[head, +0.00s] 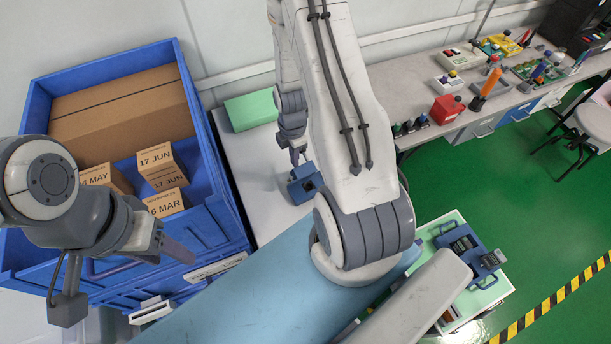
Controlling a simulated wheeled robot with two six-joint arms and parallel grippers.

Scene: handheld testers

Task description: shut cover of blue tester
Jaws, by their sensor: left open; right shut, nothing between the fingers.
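A small blue tester (305,184) with a dark opening lies on the white table, just below the tips of my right gripper (298,160). That gripper is shut and empty. It is close to the tester, but I cannot tell if they touch. The position of the tester's cover is too small to make out. My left gripper (150,258) is open and empty over the front of the blue crate, far left of the tester. A further blue-grey device (463,243) with dark panels lies on a pale green-topped stand at the right, partly behind my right arm.
The blue crate (222,188) at the left holds cardboard boxes. A green box (251,110) stands at the back of the white table (250,172). A long bench (418,82) with tools runs along the back right. My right arm hides much of the middle.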

